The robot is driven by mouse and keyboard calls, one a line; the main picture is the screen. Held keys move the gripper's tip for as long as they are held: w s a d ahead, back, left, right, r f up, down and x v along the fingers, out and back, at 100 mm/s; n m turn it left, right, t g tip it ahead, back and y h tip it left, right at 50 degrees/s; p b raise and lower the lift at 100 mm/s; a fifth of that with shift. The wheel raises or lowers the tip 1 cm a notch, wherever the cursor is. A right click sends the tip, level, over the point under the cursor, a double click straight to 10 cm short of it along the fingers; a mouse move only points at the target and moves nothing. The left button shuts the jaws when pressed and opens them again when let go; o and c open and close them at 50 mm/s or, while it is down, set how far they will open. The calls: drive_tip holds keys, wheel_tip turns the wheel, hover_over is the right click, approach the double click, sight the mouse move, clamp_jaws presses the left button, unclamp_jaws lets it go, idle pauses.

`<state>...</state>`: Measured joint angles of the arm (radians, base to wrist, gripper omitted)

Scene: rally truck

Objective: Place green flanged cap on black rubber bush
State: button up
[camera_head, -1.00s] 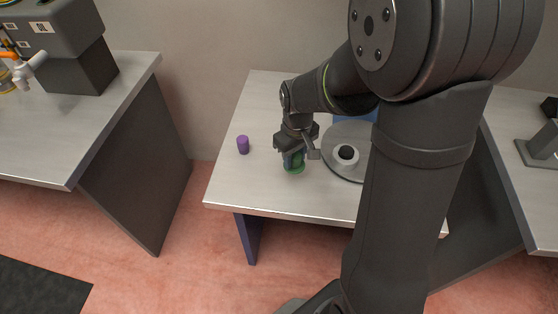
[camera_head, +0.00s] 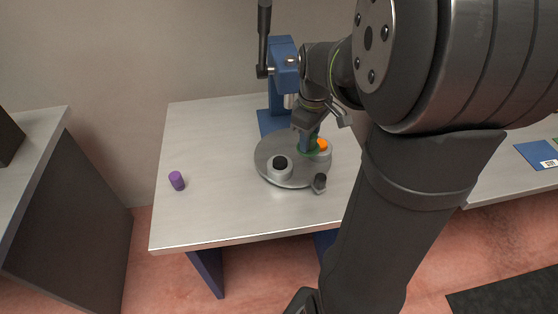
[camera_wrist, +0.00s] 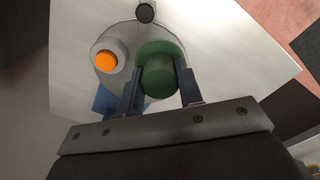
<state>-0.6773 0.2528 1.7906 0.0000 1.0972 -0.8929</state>
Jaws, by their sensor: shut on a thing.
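My gripper (camera_head: 311,128) is shut on the green flanged cap (camera_head: 306,151), over the right back part of a round grey disc. In the wrist view the cap (camera_wrist: 159,75) is between the two fingers, its wider flange on the far side. The black rubber bush (camera_head: 280,162) appears as a dark round centre in a pale holder on the disc, left and a little in front of the cap in the head view. I cannot make the bush out in the wrist view. I cannot tell the cap's height above the disc.
The grey disc (camera_head: 262,150) also carries a holder with an orange top (camera_head: 322,145), close right of the cap. A dark knob (camera_head: 320,181) is at its front edge. A blue press (camera_head: 284,65) stands behind. A purple cylinder (camera_head: 176,180) stands at left; the front table (camera_head: 225,215) is clear.

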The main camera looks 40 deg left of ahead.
drive_tip(key=w+d+r, duration=0.2)
drive_tip(key=d, duration=0.1)
hover_over(280, 161)
wheel_tip(280, 161, down, 7)
drive_tip(key=shift+f, duration=0.1)
drive_tip(key=shift+a+f, duration=0.1)
drive_tip(key=shift+f, duration=1.9)
drive_tip(key=shift+f, duration=0.2)
drive_tip(key=o, duration=1.1)
drive_tip(key=shift+c, duration=0.2)
drive_tip(key=shift+r, duration=0.1)
